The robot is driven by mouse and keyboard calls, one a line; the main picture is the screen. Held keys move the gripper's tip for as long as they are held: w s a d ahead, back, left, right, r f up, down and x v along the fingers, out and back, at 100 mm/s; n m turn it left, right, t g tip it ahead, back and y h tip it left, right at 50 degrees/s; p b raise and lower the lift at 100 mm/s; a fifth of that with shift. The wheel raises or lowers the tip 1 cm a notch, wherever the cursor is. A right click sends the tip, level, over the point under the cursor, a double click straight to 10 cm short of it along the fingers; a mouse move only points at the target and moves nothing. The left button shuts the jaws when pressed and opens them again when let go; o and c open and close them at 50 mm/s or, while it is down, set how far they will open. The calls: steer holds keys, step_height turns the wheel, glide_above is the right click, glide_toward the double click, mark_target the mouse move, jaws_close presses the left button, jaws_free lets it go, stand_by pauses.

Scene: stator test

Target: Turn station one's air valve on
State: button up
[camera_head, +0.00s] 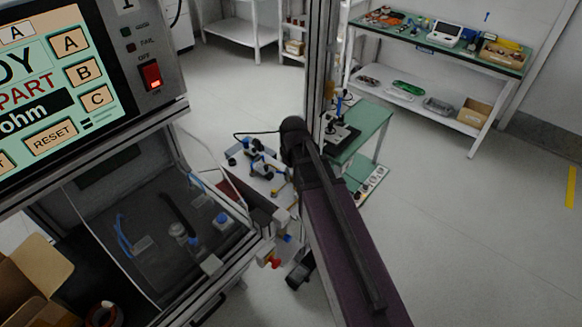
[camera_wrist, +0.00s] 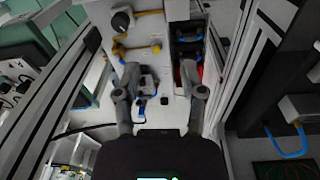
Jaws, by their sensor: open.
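Station one (camera_head: 165,150) is the machine at the left of the head view, with a "1" plate at its top. A small red part (camera_head: 274,262) sticks out at its lower right side, beside a blue fitting; I cannot tell whether it is the air valve or how it is set. In the wrist view my gripper (camera_wrist: 161,100) is open and empty, its two grey fingers apart in front of a white panel (camera_wrist: 148,65).
Metal frame posts (camera_wrist: 243,70) stand right of the gripper in the wrist view. In the head view a green-topped table (camera_head: 368,125) and a stocked shelf (camera_head: 440,50) stand behind. An open cardboard box (camera_head: 35,265) is at lower left. The floor (camera_head: 470,220) at right is clear.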

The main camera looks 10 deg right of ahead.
steer(key=shift+s+r, duration=0.1)
steer(key=shift+s, duration=0.1)
stand_by(0.3)
steer(key=w+f+n+b, duration=0.3)
steer(key=w, duration=0.7)
steer(key=w+f+n+b, duration=0.3)
steer(key=w+n, duration=0.1)
steer(key=w, duration=0.7)
steer(key=shift+n+g, duration=0.3)
steer(key=shift+g, duration=0.1)
steer(key=shift+w+d+f, duration=0.1)
steer(key=shift+f, duration=0.2)
step_height(320, 180, down, 13)
steer(key=b, duration=1.3)
steer(key=shift+f+b, duration=0.15)
steer(key=shift+b, duration=0.25)
jaws_close()
